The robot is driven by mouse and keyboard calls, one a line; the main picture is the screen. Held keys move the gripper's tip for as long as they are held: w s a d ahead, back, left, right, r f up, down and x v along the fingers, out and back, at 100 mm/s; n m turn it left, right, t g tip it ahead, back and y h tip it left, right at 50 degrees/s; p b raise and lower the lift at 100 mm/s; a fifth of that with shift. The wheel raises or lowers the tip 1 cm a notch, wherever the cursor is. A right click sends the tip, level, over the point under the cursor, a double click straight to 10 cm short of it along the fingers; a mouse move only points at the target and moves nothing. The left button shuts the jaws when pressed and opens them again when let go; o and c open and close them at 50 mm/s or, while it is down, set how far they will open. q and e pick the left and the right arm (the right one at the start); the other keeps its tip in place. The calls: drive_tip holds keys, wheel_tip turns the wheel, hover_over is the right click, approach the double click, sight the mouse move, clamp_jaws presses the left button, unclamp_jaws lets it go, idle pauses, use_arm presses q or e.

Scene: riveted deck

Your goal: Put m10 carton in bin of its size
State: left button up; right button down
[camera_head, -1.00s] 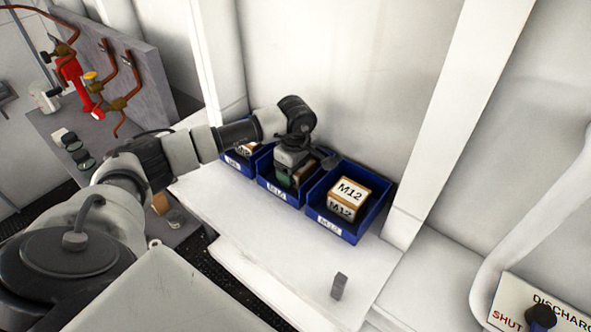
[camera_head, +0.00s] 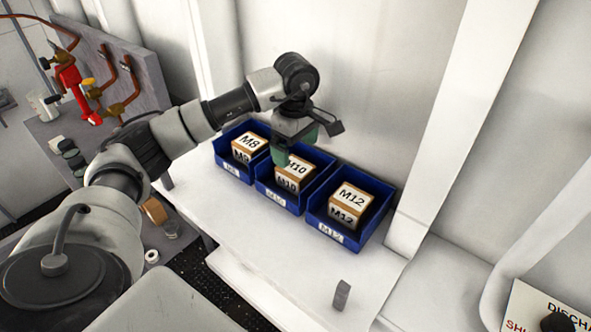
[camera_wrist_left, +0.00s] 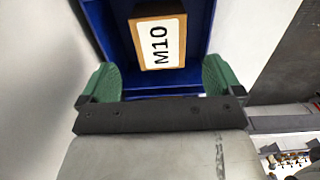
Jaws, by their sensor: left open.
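The M10 carton (camera_head: 291,173) sits in the middle blue bin (camera_head: 283,197). It also shows between the fingers, below them, in the left wrist view (camera_wrist_left: 159,44). The M8 carton (camera_head: 248,146) is in the left bin (camera_head: 232,169), and the M12 carton (camera_head: 350,203) is in the right bin (camera_head: 331,231). My left gripper (camera_head: 287,157) has green fingers and is above the middle bin. It is open and empty, its fingers apart in the left wrist view (camera_wrist_left: 160,82). My right gripper is in neither view.
The bins stand in a row on a white bench (camera_head: 275,248) against the wall. A small grey block (camera_head: 341,294) stands near the front. A side bench at left holds red and copper valve piping (camera_head: 72,82). The bench front is mostly clear.

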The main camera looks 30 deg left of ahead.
use_arm(q)
drive_tip(key=shift+r, duration=1.45)
